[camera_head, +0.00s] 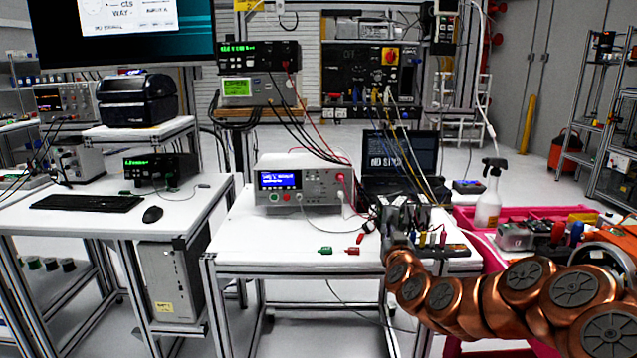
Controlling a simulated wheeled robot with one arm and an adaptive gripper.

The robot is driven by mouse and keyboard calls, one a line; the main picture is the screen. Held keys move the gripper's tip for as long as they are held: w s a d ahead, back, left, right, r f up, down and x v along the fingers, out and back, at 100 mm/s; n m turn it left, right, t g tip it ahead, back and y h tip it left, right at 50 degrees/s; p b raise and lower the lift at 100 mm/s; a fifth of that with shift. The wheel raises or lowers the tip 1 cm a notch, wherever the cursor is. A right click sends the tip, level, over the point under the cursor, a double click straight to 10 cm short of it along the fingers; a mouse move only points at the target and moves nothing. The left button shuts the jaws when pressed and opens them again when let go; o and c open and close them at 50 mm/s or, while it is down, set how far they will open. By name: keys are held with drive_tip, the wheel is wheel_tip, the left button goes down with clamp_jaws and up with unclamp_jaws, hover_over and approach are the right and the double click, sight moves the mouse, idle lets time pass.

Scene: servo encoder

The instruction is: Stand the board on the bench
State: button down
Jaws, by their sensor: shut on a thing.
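The board (446,249) looks like a dark, flat strip with small red, yellow and white parts standing up from it. It is at the right front of the middle bench (270,233). My gripper (404,222) is at the end of my copper-coloured arm, beside the board's left end. It is shut on what looks like the board. The fingertips are small and dark against the clutter, so the exact grip is hidden. I cannot tell whether the board touches the bench top.
A white instrument (300,184) with a blue display and an open laptop (397,155) stand behind. Cables hang close behind my gripper. A spray bottle (489,200) stands to the right. The bench's left front is clear.

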wheel_tip(320, 180, up, 14)
drive_tip(key=p, duration=1.4)
drive_tip(key=shift+p, duration=0.35)
drive_tip(key=shift+r, duration=0.1)
drive_tip(key=shift+a, duration=0.1)
